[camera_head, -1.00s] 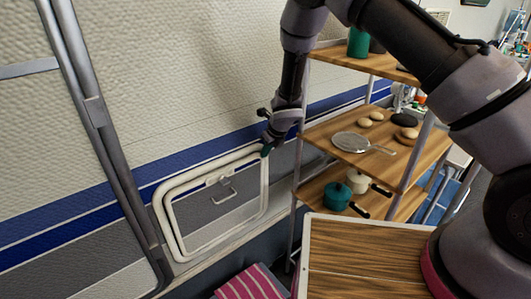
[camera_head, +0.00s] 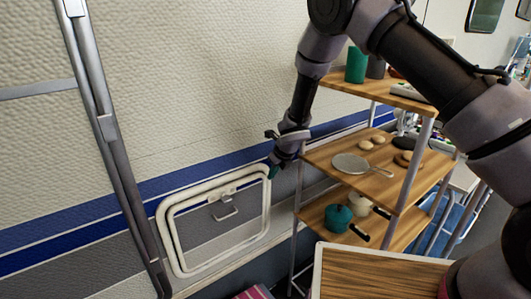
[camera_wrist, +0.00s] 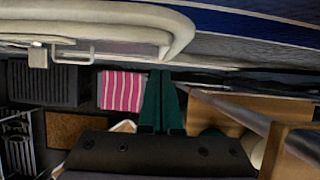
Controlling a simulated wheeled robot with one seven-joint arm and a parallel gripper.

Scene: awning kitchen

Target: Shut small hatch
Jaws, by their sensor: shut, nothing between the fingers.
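The small hatch (camera_head: 214,245) is a grey panel with a white rounded frame, low on the trailer wall. A latch with a wire handle (camera_head: 224,210) sits near its top. The panel looks flush or nearly flush with its frame; I cannot tell whether any gap is left. My gripper (camera_head: 273,171) is beside the frame's upper right corner, pointing down. In the wrist view my green fingers (camera_wrist: 161,100) are together and empty. The white hatch edge (camera_wrist: 180,35) and the latch (camera_wrist: 38,55) show above them in that view, apart from the fingertips.
A wooden shelf rack (camera_head: 335,205) with pans and food stands right of my gripper. A wooden tabletop (camera_head: 375,272) is in front of it. A striped pink cloth (camera_wrist: 122,91) lies below the hatch. A metal awning strut (camera_head: 112,150) stands left.

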